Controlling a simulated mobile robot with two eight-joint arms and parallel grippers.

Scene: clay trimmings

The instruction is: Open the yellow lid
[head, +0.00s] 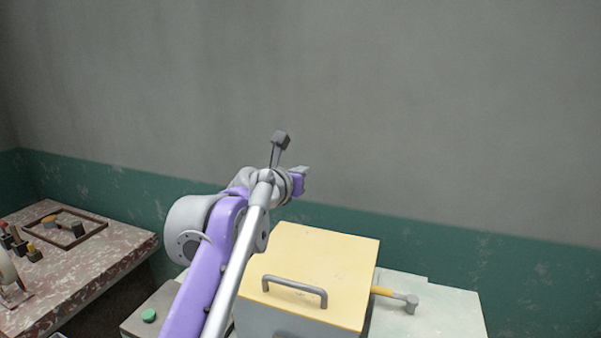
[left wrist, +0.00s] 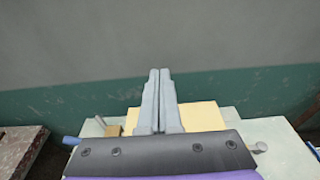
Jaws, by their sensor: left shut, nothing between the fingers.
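The yellow lid (head: 325,258) lies flat on top of a grey box (head: 265,318), with a grey bar handle (head: 296,286) near its front edge. Part of the lid also shows in the left wrist view (left wrist: 200,117), behind my fingers. My left gripper (head: 303,175) is above the lid's back left side in the head view, apart from the handle. In the left wrist view its two grey fingers (left wrist: 160,72) are together with nothing between them. My left arm hides the lid's left edge. My right gripper is not in view.
A hammer with a yellow handle (head: 384,292) lies right of the box on a pale tabletop (head: 440,315). A green round object (head: 149,315) sits left of my arm. A worn table (head: 105,263) with a frame (head: 90,219) and small items stands at the left. A wall is behind.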

